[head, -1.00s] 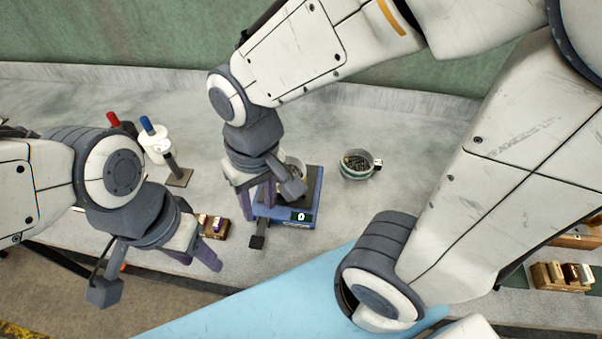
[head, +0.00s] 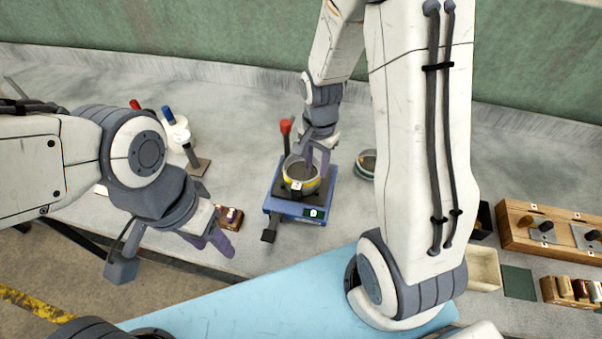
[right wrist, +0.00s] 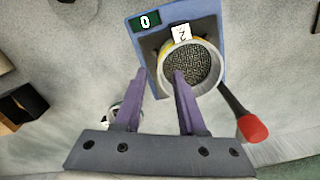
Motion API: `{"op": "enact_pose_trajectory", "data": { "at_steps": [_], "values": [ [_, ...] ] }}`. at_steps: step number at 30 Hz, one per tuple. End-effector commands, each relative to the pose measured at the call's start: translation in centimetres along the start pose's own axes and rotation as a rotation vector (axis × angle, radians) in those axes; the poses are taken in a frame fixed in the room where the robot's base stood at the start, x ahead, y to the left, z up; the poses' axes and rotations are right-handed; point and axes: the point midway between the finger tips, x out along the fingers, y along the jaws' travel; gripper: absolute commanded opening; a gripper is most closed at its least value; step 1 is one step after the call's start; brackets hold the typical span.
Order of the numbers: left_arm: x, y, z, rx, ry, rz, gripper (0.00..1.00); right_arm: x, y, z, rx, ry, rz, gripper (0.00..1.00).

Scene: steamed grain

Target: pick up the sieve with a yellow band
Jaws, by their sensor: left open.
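The sieve with a yellow band (head: 313,185) sits on the blue scale (head: 271,205), its label facing the front. In the right wrist view the sieve (right wrist: 200,68) shows its dark mesh and a tag reading 2, and the scale (right wrist: 223,40) shows 0. My right gripper (head: 317,163) is at the sieve's right side. In the right wrist view its purple fingers (right wrist: 160,74) are apart, one over the mesh inside the rim and one outside; contact cannot be told. My left gripper (head: 210,245) is open and empty, well left of the scale.
A red-ended tool (head: 286,127) stands close behind the sieve. Another round vessel (head: 366,163) is right of the scale, partly hidden by my right arm. A small brown box (head: 236,217) lies left of the scale. Wooden racks (head: 518,238) stand far right.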

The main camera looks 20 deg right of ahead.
Motion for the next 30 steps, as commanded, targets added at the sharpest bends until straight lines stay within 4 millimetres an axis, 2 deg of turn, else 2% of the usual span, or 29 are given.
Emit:
{"op": "enact_pose_trajectory", "data": {
  "at_steps": [4,9,18,20,21,22,30],
  "values": [
    [-1.0,0.1,-0.1,0.000,0.000,0.000,0.50,1.9,0.2,0.0,0.001,-0.005,0.006,0.40],
    [-1.2,0.1,-0.1,-0.001,0.000,0.000,0.50,3.9,0.2,-0.1,0.000,-0.003,0.004,0.40],
    [-1.2,0.1,-0.1,-0.001,0.000,0.000,0.50,4.3,0.1,-0.1,0.000,0.000,0.000,0.40],
    [-1.2,0.1,-0.1,-0.001,0.000,0.000,0.50,4.3,0.1,-0.1,0.000,0.000,0.000,0.21],
    [-1.2,0.1,-0.1,-0.001,0.000,0.000,0.50,4.3,0.1,-0.1,0.000,0.000,0.000,0.06],
    [-1.2,0.1,-0.1,-0.001,0.000,0.000,0.50,4.3,0.1,-0.1,0.000,-0.001,0.001,0.00],
    [-1.2,0.1,-0.1,-0.001,0.000,0.000,0.50,4.3,0.1,-0.1,-0.001,-0.001,0.001,0.00]
  ]
}}
